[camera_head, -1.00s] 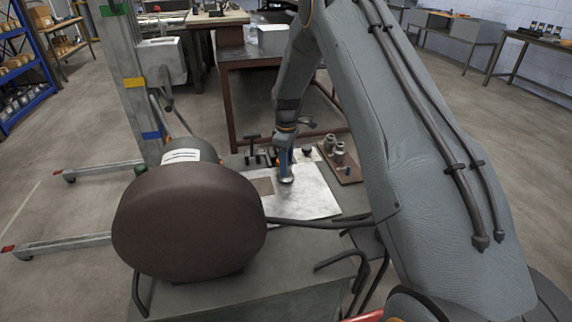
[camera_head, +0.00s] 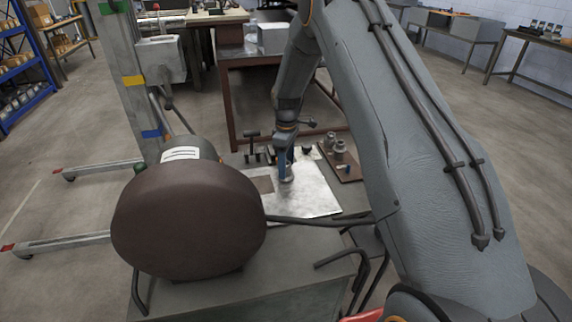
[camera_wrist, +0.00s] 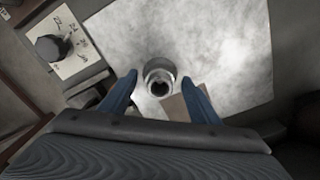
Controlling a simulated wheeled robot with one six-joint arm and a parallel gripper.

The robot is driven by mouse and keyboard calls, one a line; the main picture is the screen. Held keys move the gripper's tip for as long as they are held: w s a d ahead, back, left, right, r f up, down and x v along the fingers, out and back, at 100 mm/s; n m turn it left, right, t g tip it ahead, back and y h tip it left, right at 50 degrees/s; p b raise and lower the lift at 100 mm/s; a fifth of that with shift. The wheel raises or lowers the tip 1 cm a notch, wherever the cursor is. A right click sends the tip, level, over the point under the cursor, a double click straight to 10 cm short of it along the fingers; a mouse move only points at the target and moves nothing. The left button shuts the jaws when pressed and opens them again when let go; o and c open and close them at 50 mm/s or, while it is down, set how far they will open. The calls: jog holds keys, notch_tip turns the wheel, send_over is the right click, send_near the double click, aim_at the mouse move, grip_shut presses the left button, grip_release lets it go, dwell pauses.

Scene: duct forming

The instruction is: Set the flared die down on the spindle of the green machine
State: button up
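A small grey metal cylinder with a wider rim and a dark hole, apparently the flared die (camera_wrist: 160,76), shows in the wrist view against a pale sheet. In the head view the die (camera_head: 287,178) is just below my gripper (camera_head: 286,172). In the wrist view the blue fingers of my gripper (camera_wrist: 160,82) stand apart, one on each side of the die, with a gap showing on both sides. What is under the die is hidden. I cannot make out a spindle for certain. A green-grey machine body (camera_head: 255,303) with a big brown round disc (camera_head: 188,220) fills the lower left.
The pale sheet (camera_head: 310,197) lies on the top, with a brown square patch (camera_head: 265,184). A brown board (camera_head: 350,175) with metal pieces (camera_head: 340,148) stands to the right. Dark handles (camera_head: 254,148) stand behind left. A steel column (camera_head: 135,85) rises farther back.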

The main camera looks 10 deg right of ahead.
notch_tip(320, 180, up, 7)
jog(key=shift+r+b, duration=0.2)
jog(key=shift+b, duration=0.95)
jog(key=shift+r, duration=0.2)
jog(key=s+r+m, duration=0.1)
jog(key=s+m, duration=0.2)
jog(key=s, duration=0.8)
jog(key=s+r+m, duration=0.2)
jog(key=s+m, duration=0.2)
jog(key=s, duration=0.7)
jog(key=s+r+m+t, duration=0.1)
jog(key=s+m, duration=0.3)
jog(key=s, duration=0.8)
jog(key=shift+a+r, duration=0.15)
jog(key=shift+r, duration=0.35)
